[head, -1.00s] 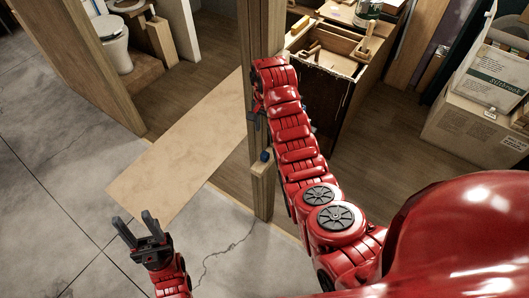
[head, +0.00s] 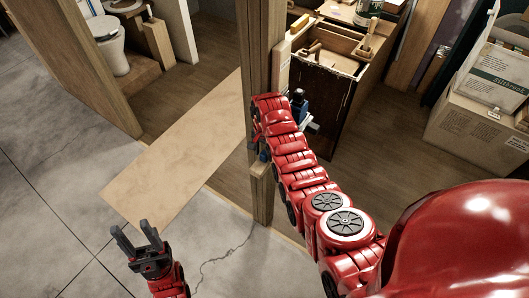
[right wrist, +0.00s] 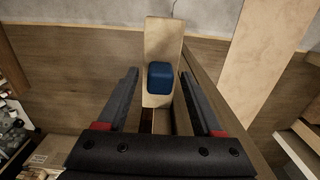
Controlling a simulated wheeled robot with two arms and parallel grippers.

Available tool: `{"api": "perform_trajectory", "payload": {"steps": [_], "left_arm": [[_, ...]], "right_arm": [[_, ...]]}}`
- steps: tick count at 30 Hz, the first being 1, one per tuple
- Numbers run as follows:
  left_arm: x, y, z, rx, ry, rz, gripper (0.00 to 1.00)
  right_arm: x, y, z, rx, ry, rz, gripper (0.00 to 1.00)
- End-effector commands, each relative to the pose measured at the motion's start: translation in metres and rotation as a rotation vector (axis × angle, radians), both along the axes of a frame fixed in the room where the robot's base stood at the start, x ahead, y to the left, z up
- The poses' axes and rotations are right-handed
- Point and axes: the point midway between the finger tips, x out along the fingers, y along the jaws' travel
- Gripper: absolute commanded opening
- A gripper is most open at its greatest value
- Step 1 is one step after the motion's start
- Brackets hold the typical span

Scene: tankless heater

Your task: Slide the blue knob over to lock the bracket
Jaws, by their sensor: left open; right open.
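The blue knob (right wrist: 160,78) is a small rounded block on a light wooden bracket (right wrist: 165,38) in the right wrist view. In the head view the knob (head: 264,156) shows beside my right arm, low on the wooden post, with the bracket (head: 261,172) just below it. My right gripper (right wrist: 158,73) is open, its fingers to the left and right of the knob in its wrist view, with visible gaps. I cannot tell how far above the knob it is. My left gripper (head: 132,229) is open and empty over the grey floor.
The wooden post (head: 262,200) stands upright beside my right arm. A blue and black object (head: 300,106) shows behind that arm. A workbench with tools (head: 335,62) stands behind, and cardboard boxes (head: 470,125) are at right. A plywood sheet (head: 175,155) lies on the floor; the left floor is clear.

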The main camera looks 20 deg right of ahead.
Motion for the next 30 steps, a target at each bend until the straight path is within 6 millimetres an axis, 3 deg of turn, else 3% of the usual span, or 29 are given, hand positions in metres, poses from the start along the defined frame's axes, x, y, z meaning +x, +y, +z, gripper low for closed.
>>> {"api": "perform_trajectory", "payload": {"steps": [11, 22, 30], "left_arm": [[0.0001, 0.0000, 0.0010, 0.000, 0.000, 0.000, 0.50], [0.0000, 0.0000, 0.0009, 0.000, 0.000, 0.000, 0.50], [0.0000, 0.0000, 0.0009, 0.000, 0.000, 0.000, 0.50]], "right_arm": [[0.0003, -0.0001, -0.0037, 0.000, -0.003, 0.000, 0.68], [0.0001, -0.0002, -0.0037, 0.000, -0.001, 0.000, 0.01], [0.0002, -0.0001, -0.0037, 0.000, -0.001, 0.000, 0.00]]}}
